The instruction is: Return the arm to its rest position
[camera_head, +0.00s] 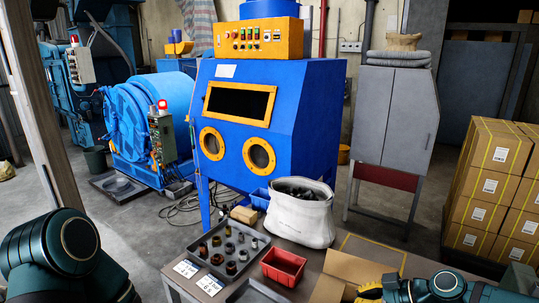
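My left arm (65,250) shows only as dark green rounded links in the lower left corner. Its gripper is outside the picture. My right arm (440,288) lies low along the bottom right edge, beside an open cardboard box (360,267). No fingers of the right gripper can be made out. A yellow and dark item (371,290) shows by the left end of that arm; what it is cannot be told.
The table holds a grey tray of dark metal parts (231,243), a red bin (283,267), label cards (186,268) and a white sack (300,218). A blue blasting cabinet (300,115) stands behind. Stacked cartons (490,190) are at the right. A post (38,110) stands at the left.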

